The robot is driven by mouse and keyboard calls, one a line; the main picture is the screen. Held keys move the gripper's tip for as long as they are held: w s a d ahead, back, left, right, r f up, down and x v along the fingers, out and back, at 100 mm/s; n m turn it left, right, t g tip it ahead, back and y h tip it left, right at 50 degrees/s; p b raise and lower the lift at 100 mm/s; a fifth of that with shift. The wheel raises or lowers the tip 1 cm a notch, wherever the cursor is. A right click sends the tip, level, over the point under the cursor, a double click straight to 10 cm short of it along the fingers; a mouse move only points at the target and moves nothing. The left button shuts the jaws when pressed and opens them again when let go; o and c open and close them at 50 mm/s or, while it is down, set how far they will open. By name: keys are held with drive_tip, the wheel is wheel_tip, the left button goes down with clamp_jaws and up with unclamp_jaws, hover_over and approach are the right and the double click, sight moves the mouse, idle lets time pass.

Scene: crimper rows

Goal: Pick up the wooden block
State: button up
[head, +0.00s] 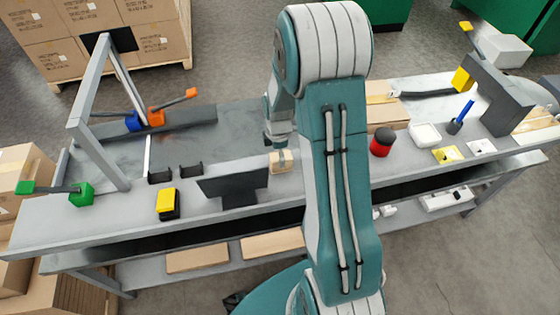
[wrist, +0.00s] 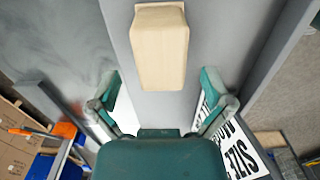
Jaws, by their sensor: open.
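The wooden block (head: 281,163) is pale and stands on the grey bench top, just right of the dark monitor, beside my arm in the head view. In the wrist view the block (wrist: 160,48) is at the top centre, its near end close to the space between my fingertips. My gripper (wrist: 160,88) is open and empty, with one teal finger on each side, both apart from the block. In the head view the fingers are mostly hidden by my arm, so their exact height above the bench cannot be told.
The dark monitor (head: 238,190) stands close left of the block. A yellow-topped black item (head: 168,204) is further left. A red and black cylinder (head: 382,142) and a white tray (head: 426,135) are to the right. Bare bench lies behind the monitor.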

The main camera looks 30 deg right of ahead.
drive_tip(key=f, duration=0.4)
drive_tip(key=shift+s+d, duration=0.1)
drive_tip(key=shift+d, duration=0.1)
drive_tip(key=shift+d+f, duration=0.2)
drive_tip(key=shift+f, duration=0.05)
drive_tip(key=shift+a, duration=0.15)
drive_tip(key=c, duration=1.3)
drive_tip(key=shift+r, duration=0.15)
